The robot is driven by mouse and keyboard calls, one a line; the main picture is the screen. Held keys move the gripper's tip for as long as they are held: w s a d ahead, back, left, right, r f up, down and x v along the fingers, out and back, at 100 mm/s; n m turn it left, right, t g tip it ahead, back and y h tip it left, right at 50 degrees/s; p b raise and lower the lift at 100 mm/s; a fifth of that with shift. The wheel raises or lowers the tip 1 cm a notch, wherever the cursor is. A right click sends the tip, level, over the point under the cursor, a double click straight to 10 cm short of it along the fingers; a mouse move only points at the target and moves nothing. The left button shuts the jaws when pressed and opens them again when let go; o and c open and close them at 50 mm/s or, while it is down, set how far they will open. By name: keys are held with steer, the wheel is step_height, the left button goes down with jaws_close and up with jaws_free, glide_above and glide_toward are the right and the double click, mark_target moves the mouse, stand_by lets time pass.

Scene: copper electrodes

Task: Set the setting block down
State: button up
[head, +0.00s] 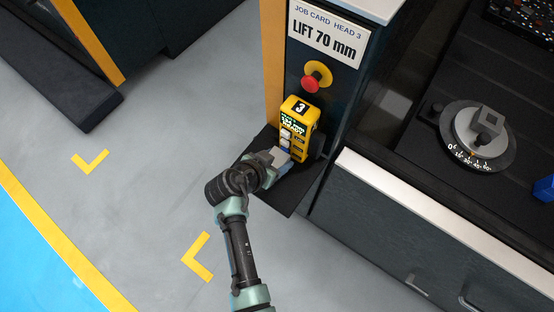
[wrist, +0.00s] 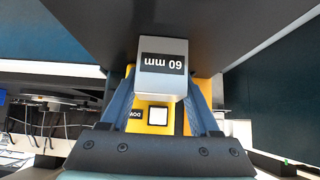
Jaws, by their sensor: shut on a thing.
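The setting block (wrist: 163,78) is a light grey block with a black label reading "60 mm", upside down in the wrist view. My gripper (wrist: 165,98) is shut on it, with a blue finger on either side. In the head view my gripper (head: 281,158) is over the black shelf (head: 288,197), close in front of the yellow control box (head: 299,112) marked 3. There I cannot make out the block clearly. I cannot tell whether the block touches the shelf.
A job card (head: 325,32) reads "LIFT 70 mm". A red stop button (head: 310,84) is above the yellow box. A dial (head: 478,135) with a grey piece on it is on the dark bench at right. Free floor is at left.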

jaws_close()
steer(key=shift+w+r, duration=0.15)
steer(key=shift+r, duration=0.05)
steer(key=shift+r, duration=0.1)
